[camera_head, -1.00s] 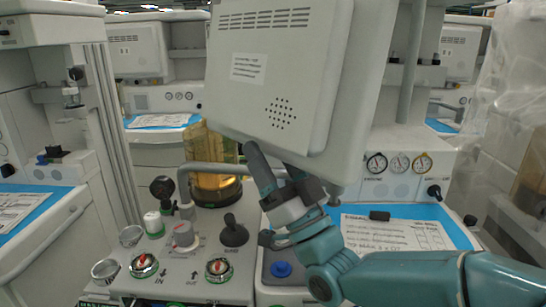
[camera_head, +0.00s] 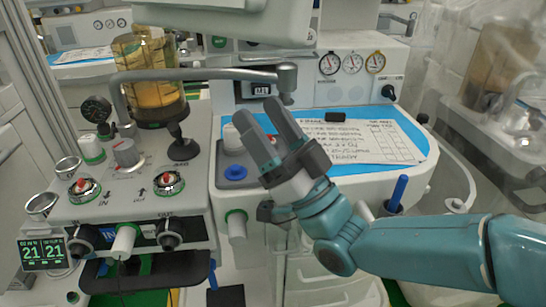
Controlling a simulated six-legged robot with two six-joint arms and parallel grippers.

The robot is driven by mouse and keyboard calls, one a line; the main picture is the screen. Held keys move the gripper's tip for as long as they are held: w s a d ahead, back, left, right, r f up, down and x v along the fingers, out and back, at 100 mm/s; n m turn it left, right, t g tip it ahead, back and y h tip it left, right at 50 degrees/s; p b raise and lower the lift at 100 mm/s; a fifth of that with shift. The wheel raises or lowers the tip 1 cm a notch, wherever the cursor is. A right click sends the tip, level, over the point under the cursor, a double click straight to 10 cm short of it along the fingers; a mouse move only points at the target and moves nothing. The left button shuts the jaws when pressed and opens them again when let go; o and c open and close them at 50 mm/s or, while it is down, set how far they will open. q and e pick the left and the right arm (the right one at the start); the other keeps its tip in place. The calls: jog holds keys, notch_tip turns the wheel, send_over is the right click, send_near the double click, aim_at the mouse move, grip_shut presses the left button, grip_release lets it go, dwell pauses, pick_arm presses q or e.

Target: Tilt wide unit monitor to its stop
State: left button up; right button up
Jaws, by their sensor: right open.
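Only the lower edge of the white monitor (camera_head: 225,20) shows at the top of the head view; the rest is cut off, so its tilt cannot be read. My right gripper (camera_head: 256,112) is open and empty, its two dark grey fingers pointing up and left. It is below the monitor and apart from it in the picture, in front of the blue-lined worktop. A grey bent tube (camera_head: 200,75) runs behind the fingertips to a short post (camera_head: 287,82). My left gripper is not in view.
A panel with knobs (camera_head: 125,155) and an amber canister (camera_head: 150,85) stand at left. A cart under clear plastic (camera_head: 500,70) is at right.

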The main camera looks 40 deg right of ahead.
jog(key=shift+b+v, duration=0.8)
jog(key=shift+v, duration=0.15)
jog(key=shift+s, duration=0.1)
